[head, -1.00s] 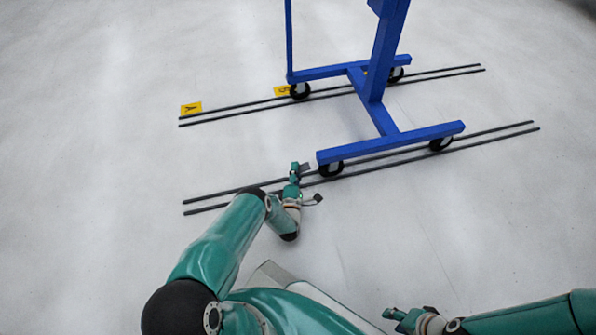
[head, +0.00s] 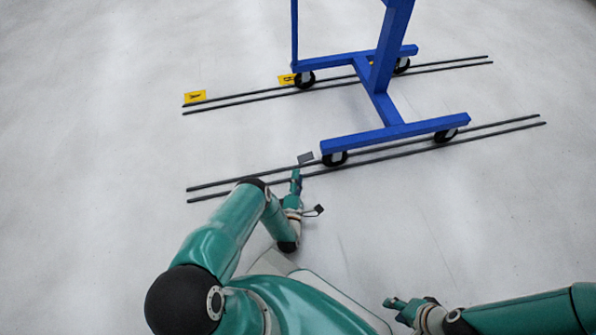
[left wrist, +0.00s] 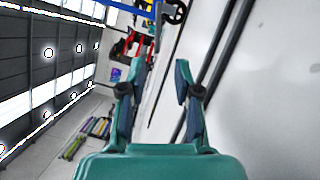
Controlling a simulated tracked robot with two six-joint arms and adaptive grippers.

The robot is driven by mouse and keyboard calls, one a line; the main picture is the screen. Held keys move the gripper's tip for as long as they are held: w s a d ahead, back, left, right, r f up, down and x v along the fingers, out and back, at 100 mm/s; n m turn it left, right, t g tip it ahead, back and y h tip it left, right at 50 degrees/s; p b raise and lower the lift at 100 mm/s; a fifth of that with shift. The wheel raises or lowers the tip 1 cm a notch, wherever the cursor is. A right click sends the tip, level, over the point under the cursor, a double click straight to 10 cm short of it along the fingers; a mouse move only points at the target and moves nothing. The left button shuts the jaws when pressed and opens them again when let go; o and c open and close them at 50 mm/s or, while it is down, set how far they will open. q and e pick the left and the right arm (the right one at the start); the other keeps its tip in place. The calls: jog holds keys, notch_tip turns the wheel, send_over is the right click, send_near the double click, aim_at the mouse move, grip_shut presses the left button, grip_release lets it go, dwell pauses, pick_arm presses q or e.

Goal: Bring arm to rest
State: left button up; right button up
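My left arm reaches forward from the lower left in the head view. Its gripper (head: 300,172) is just left of the blue cart's near wheel, above the near pair of rails. In the left wrist view the two fingers (left wrist: 155,85) are apart with nothing between them. My right gripper (head: 391,306) is low in the head view, over bare floor and well apart from the cart. Its fingers are small there, and I cannot tell whether they are open.
The blue wheeled cart (head: 400,132) stands over two pairs of dark floor rails (head: 225,190). Yellow markers (head: 195,97) lie by the far rails. The pale floor (head: 90,150) to the left is clear. The left wrist view shows a red object (left wrist: 128,45) in the background.

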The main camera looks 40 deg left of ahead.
dwell(0.5)
pick_arm(q)
jog(key=shift+w+d+r+m, duration=0.15)
jog(key=shift+w+m, duration=0.15)
jog(key=w+d+m+g+h, duration=0.1)
jog(key=m, duration=0.1)
jog(key=w+d+r+m+g+h+p, duration=0.1)
jog(key=d+m+h, duration=0.1)
jog(key=w+d+r+m+g+h+p, duration=0.1)
jog(key=m+h, duration=0.1)
jog(key=shift+d+r, duration=0.15)
jog(key=shift+d, duration=0.1)
jog(key=s+d+r+m+g+h+p, duration=0.35)
jog(key=s+d+r+m+g, duration=0.25)
jog(key=s+d+r+m, duration=0.45)
jog(key=s+d+r+m+g+h+p, duration=0.2)
jog(key=s+d+r+m+g+h, duration=0.35)
jog(key=s, duration=0.75)
notch_tip(320, 180, up, 38)
jog(key=s+m+g+y+p, duration=0.1)
jog(key=m+g+p, duration=0.1)
jog(key=p, duration=3.5)
jog(key=shift+s+d+r+p, duration=0.2)
jog(key=shift+s+p, duration=0.15)
jog(key=shift+s, duration=0.05)
